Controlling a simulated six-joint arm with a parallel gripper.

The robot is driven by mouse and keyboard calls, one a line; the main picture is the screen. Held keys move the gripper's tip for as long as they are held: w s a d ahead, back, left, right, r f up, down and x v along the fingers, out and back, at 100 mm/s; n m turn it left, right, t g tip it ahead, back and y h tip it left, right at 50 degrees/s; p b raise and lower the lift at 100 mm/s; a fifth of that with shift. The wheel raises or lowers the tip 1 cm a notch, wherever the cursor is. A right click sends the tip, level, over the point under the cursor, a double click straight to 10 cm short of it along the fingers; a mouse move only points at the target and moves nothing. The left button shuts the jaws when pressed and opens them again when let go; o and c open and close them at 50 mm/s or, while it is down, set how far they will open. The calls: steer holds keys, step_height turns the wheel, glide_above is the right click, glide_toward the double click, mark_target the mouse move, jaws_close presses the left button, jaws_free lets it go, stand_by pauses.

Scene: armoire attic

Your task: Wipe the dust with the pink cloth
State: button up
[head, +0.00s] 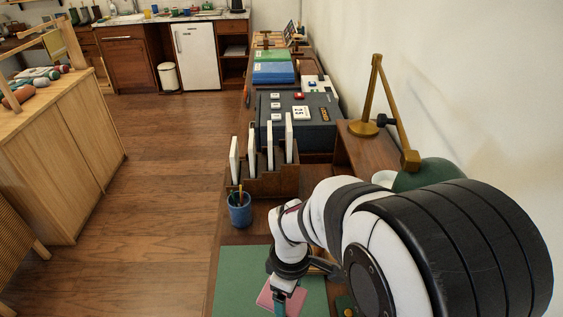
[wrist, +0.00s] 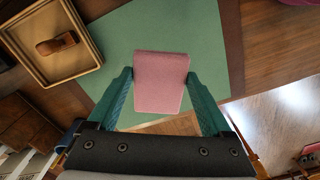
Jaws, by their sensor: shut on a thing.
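The pink cloth (wrist: 160,82) is between the two teal fingers of my gripper (wrist: 160,92) in the wrist view. The fingers are shut on it from both sides. In the head view the pink cloth (head: 267,296) shows low in the picture, partly hidden by my gripper (head: 279,303). It is over the green mat (head: 240,265); I cannot tell whether it touches the mat. The mat also fills the upper middle of the wrist view (wrist: 205,40). No dust is clearly visible on the mat.
A wooden tray (wrist: 93,72) with a brown-handled tool (wrist: 57,43) lies beside the mat. A blue pen cup (head: 240,212) and a wooden rack (head: 270,180) with white panels stand behind the mat. A green desk lamp (head: 430,172) stands at the right, near my arm.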

steer(key=w+d+f+n, duration=0.1)
steer(key=w+f+n, duration=0.1)
steer(key=w+n, duration=0.9)
steer(key=shift+s+d+f+n, duration=0.1)
steer(key=shift+s+f+n, duration=0.5)
steer(key=shift+f, duration=0.6)
steer(key=shift+s+d+f+n, duration=0.1)
steer(key=shift+s+f+n, duration=0.45)
steer(key=shift+f, duration=0.65)
steer(key=shift+s+f+n, duration=0.45)
steer(key=shift+f+n, duration=0.2)
steer(key=shift+f, duration=0.55)
steer(key=shift+a+f, duration=0.6)
steer(key=shift+a, duration=0.25)
steer(key=shift+c, duration=0.5)
steer(key=shift+a, duration=1.15)
steer(key=shift+d, duration=1.9)
steer(key=shift+d+r, duration=0.15)
step_height(320, 180, up, 8)
